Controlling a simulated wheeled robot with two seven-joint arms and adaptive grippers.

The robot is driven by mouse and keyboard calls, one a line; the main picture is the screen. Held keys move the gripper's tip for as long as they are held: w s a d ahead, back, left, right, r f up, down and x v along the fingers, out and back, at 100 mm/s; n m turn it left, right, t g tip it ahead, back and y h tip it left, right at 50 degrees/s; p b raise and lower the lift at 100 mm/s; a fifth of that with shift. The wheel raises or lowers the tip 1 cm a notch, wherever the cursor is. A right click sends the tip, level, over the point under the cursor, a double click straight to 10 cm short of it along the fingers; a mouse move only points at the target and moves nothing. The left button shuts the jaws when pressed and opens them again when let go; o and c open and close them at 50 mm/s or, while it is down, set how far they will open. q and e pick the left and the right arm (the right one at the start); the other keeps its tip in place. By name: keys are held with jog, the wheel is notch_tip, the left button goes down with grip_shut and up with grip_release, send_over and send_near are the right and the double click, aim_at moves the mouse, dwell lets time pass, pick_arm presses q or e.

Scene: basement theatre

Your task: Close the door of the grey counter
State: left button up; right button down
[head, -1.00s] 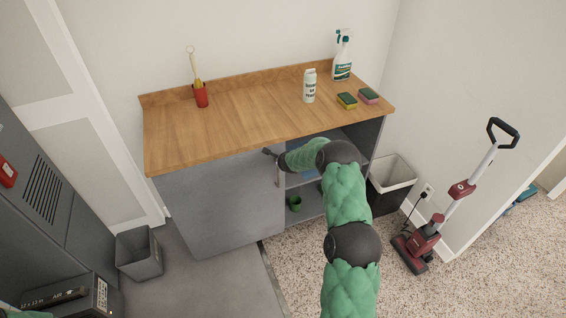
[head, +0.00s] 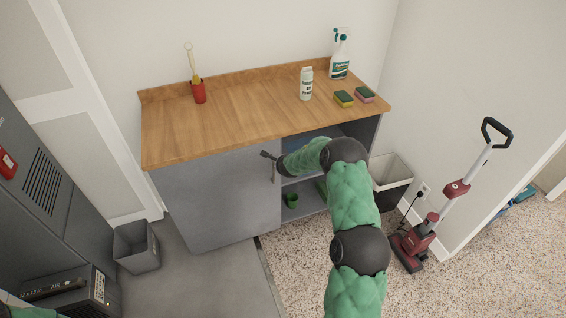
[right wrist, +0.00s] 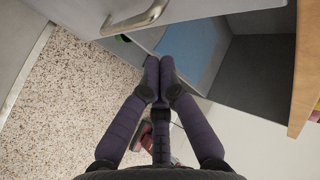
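The grey counter (head: 160,159) has a wooden top and stands against the back wall. Its grey door (head: 220,198) covers the left part of the front, and the right part is open, showing shelves. The door's vertical metal handle (head: 274,173) is near its right edge; it also shows at the upper left of the right wrist view (right wrist: 132,20). My right gripper (right wrist: 160,74) has its purple fingers together with nothing visible between them. It is beside the handle, apart from it, in front of the open part. My left gripper is out of view.
A green cup (head: 291,200) sits inside the open part. A bin (head: 390,180) and a red upright vacuum (head: 425,228) stand to the right. A grey bin (head: 136,246) stands left. Bottles, sponges and a red holder are on top. Floor before the counter is clear.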

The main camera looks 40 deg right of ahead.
jog(key=d+p+v, duration=0.1)
jog(key=v, duration=0.6)
jog(key=shift+s+r, duration=0.2)
jog(key=shift+s, duration=0.3)
jog(key=shift+d, duration=0.1)
jog(key=s+a+f+m+g+y, duration=0.2)
jog(key=s+a+f+m, duration=0.3)
jog(key=a+m, duration=0.25)
jog(key=s+a+f+m+g+y, duration=0.25)
jog(key=s+a+f+m, duration=0.25)
jog(key=a+m, duration=0.3)
jog(key=s+a+f+m+g+y, duration=0.15)
jog(key=s+a+f+m, duration=0.35)
jog(key=a, duration=0.5)
jog(key=s+a+f+m+g+y, duration=0.1)
jog(key=s+a+m, duration=0.5)
jog(key=m, duration=0.9)
jog(key=s+a+f+m+g+y, duration=0.1)
jog(key=s+a+m, duration=0.6)
jog(key=s+m, duration=0.5)
jog(key=shift+s+a+m, duration=0.25)
jog(key=shift+a+m, duration=0.05)
jog(key=shift+m, duration=1.45)
jog(key=shift+f, duration=0.1)
